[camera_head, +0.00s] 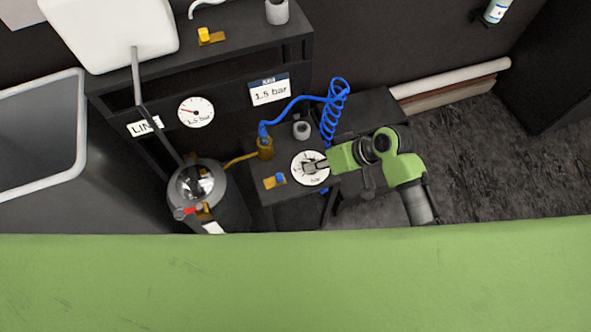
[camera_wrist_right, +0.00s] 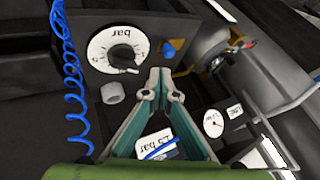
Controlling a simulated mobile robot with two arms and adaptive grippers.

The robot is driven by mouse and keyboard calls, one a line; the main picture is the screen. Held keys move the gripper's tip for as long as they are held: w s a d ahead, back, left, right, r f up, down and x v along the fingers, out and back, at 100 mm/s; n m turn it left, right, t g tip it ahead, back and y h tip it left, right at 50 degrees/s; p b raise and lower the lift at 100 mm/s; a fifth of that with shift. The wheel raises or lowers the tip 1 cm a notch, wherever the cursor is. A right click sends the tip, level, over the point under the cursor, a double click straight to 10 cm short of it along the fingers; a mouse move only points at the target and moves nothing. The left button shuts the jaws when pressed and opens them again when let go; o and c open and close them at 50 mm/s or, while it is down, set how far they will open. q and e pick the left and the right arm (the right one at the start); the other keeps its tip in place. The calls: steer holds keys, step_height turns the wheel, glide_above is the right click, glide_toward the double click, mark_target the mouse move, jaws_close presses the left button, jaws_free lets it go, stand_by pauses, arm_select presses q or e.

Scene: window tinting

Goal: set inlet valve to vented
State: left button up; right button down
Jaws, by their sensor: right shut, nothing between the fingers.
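A small brass valve with a blue handle (camera_head: 275,180) sits on the dark bench, left of a white round dial (camera_head: 310,169) marked "bar". In the right wrist view the blue handle (camera_wrist_right: 169,48) is beside the dial (camera_wrist_right: 115,50) and its black knob. A silver tank (camera_head: 198,186) has a red handle (camera_head: 187,211) near its front. I cannot tell from labels which is the inlet valve. My right gripper (camera_head: 312,167) is shut and empty, over the dial in the head view. Its fingertips (camera_wrist_right: 160,80) look apart from the blue handle. My left gripper is not in view.
A brass fitting (camera_head: 265,147) with a coiled blue hose (camera_head: 334,105) and a grey cup (camera_head: 301,130) stand behind the dial. A gauge (camera_head: 196,112) and a "1.5 bar" sign (camera_head: 270,91) are on the panel. A yellow-handled piece (camera_head: 209,36) is on the upper shelf.

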mark_target(277, 178)
steer(key=x, duration=0.9)
steer(key=shift+w+a+f, duration=0.15)
steer(key=shift+a+f, duration=0.05)
steer(key=shift+f, duration=0.2)
steer(key=a, duration=0.1)
steer(key=s+a, duration=0.1)
steer(key=a, duration=0.1)
steer(key=shift+r+p, duration=0.15)
steer(key=shift+p, duration=0.25)
steer(key=shift+s+a, duration=0.1)
steer(key=shift+a, duration=0.15)
